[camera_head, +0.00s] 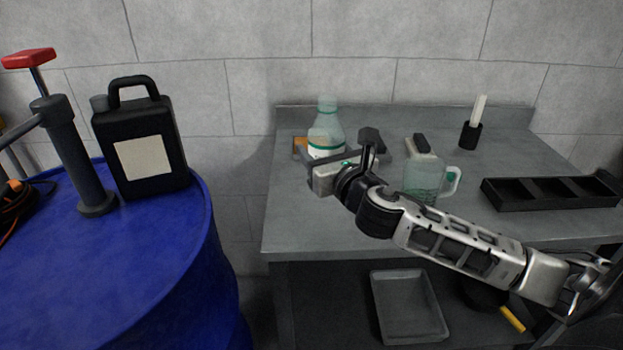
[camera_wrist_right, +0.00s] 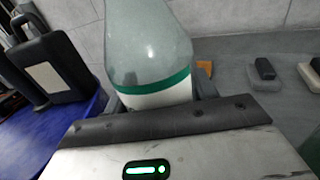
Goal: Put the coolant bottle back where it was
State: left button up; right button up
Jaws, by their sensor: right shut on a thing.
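The coolant bottle (camera_head: 326,128) is a clear, pale green bottle with a white label and a green band. It stands upright over the back left part of the grey workbench. My right gripper (camera_head: 345,155) is shut on it, and the arm comes in from the right. In the right wrist view the bottle (camera_wrist_right: 150,50) fills the upper middle, between the fingers. Its base is hidden behind the gripper, so I cannot tell whether it touches the bench. An orange-brown piece (camera_head: 299,145) shows just left of the bottle. My left gripper is not in view.
A clear jug (camera_head: 424,180) stands behind my right forearm. A brush-like block (camera_head: 420,146), a black cup (camera_head: 470,135) and a black divided tray (camera_head: 550,192) are further right. A blue drum (camera_head: 100,270) with a black canister (camera_head: 140,140) and pump stands left. A grey tray (camera_head: 408,308) lies below.

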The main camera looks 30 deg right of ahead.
jog(key=w+f+b, duration=0.1)
jog(key=f, duration=0.2)
jog(key=w+f+b, duration=0.1)
jog(key=w+f, duration=0.1)
jog(key=f, duration=0.1)
jog(key=w+f+b, duration=0.1)
jog(key=w+f, duration=0.1)
jog(key=f, duration=0.1)
jog(key=shift+d, duration=0.35)
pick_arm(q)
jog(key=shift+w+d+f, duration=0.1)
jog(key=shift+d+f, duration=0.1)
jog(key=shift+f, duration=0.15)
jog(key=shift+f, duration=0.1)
pick_arm(e)
jog(key=shift+f, duration=0.1)
jog(key=o, duration=1.1)
jog(key=shift+c, duration=0.2)
